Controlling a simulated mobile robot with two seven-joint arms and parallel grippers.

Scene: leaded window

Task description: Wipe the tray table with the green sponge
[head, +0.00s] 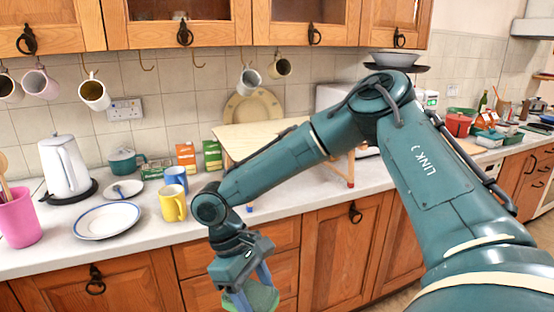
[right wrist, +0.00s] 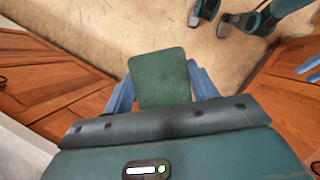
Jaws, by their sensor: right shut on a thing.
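The tray table (head: 255,136) has a pale wooden top and stands on the counter in the middle of the head view, partly hidden behind my right arm. My right gripper (head: 252,292) is low in front of the cabinet drawers, below the counter edge and away from the tray table. It is shut on the green sponge (head: 264,299), which is cut off by the bottom edge. In the right wrist view the sponge (right wrist: 160,79) sits between the two blue fingers. Blue finger-like parts at that view's right edge look like my left gripper (right wrist: 309,67); its opening is unclear.
A yellow mug (head: 172,203), a blue mug (head: 175,178) and a plate (head: 106,221) stand left of the tray table. A kettle (head: 65,166) and a pink pot (head: 17,218) are further left. Mugs hang above. Small boxes (head: 188,156) stand against the tiles.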

